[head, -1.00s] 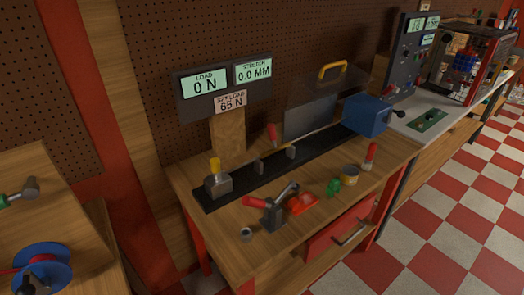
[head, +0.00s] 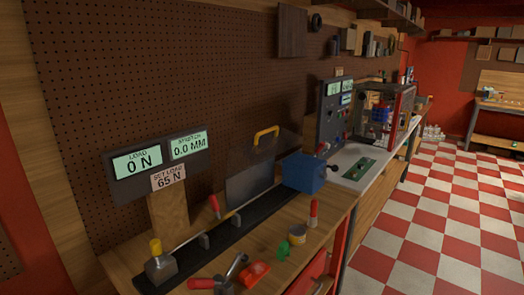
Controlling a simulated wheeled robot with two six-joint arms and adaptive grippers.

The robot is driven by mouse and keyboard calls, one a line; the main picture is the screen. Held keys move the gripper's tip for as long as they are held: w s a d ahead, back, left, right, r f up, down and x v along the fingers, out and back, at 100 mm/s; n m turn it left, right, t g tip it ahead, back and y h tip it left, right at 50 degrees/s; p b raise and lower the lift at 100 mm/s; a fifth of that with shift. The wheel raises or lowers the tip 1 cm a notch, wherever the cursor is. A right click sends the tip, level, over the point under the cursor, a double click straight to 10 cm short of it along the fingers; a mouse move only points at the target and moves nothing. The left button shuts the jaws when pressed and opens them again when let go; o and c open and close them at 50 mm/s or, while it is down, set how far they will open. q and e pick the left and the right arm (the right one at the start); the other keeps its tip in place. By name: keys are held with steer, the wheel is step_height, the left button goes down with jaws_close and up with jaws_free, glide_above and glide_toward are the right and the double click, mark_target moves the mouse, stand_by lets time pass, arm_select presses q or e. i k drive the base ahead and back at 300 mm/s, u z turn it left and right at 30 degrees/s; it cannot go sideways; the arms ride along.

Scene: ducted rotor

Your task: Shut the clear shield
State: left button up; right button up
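A see-through grey panel (head: 284,146) with a yellow handle (head: 266,134) stands raised behind the black rail of a bench test rig, and it looks like the clear shield. A darker grey plate (head: 249,185) stands upright below it; I cannot tell whether the two are joined. The black rail (head: 226,238) in front is uncovered, with a grey clamp (head: 160,266) at its left end and a blue box (head: 303,173) at its right end. Neither of my grippers shows.
A load display (head: 158,163) stands on a wooden post at left. A red-handled tool (head: 229,275), a red piece (head: 254,273), a green piece (head: 284,250) and a tin (head: 297,235) lie along the bench front. Further back stands a framed machine (head: 385,112). The checkered floor (head: 440,220) at right is clear.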

mark_target(269, 153)
steer(key=z, duration=0.4)
steer(key=k, duration=0.95)
steer(key=z, duration=1.2)
steer(key=i, duration=3.35)
steer(key=u, duration=1.25)
steer(key=i, duration=0.85)
steer(key=u, duration=1)
